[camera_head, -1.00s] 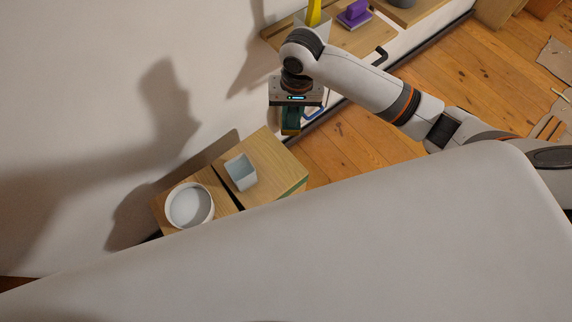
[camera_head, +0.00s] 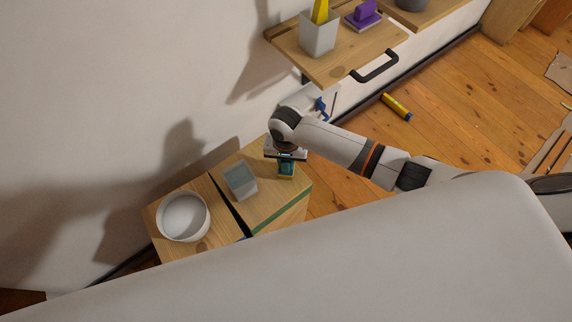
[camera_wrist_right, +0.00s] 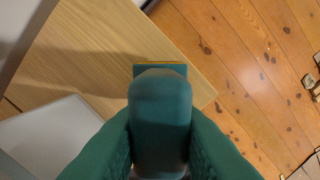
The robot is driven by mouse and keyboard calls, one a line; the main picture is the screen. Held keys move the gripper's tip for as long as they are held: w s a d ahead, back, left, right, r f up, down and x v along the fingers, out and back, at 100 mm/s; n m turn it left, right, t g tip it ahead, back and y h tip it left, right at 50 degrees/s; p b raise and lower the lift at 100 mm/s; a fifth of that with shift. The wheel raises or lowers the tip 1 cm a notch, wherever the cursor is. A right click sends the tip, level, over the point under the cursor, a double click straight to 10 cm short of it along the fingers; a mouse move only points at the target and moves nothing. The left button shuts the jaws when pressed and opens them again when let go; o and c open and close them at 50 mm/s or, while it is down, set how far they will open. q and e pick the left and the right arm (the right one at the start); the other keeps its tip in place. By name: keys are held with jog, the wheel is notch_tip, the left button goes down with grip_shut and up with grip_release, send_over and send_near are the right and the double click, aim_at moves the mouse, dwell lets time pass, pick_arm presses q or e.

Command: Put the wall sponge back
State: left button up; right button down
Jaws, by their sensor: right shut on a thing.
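My right gripper (camera_head: 286,164) points down over the right part of the wooden cabinet top (camera_head: 262,205), near its back right corner. It is shut on the wall sponge (camera_head: 287,174), a small teal block with a yellow edge. In the right wrist view the sponge (camera_wrist_right: 160,70) shows a flat teal end with a thin yellow line, beyond a rounded dark teal part between the green fingers. Wood is visible around it. I cannot tell whether the sponge touches the top. My left gripper is not in view.
A grey-white square cup (camera_head: 240,180) stands just left of the gripper, and a white bowl (camera_head: 184,216) farther left. A wall shelf (camera_head: 340,60) above holds a pot (camera_head: 319,36) and a purple block (camera_head: 362,16). A yellow cylinder (camera_head: 397,107) lies on the floor.

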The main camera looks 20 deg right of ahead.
notch_tip(320, 180, down, 2)
jog(key=shift+f, duration=0.15)
jog(key=shift+f, duration=0.15)
jog(key=c, duration=1.2)
grip_release()
notch_tip(320, 180, up, 12)
jog(key=shift+r+p, duration=0.25)
jog(key=shift+p, duration=0.75)
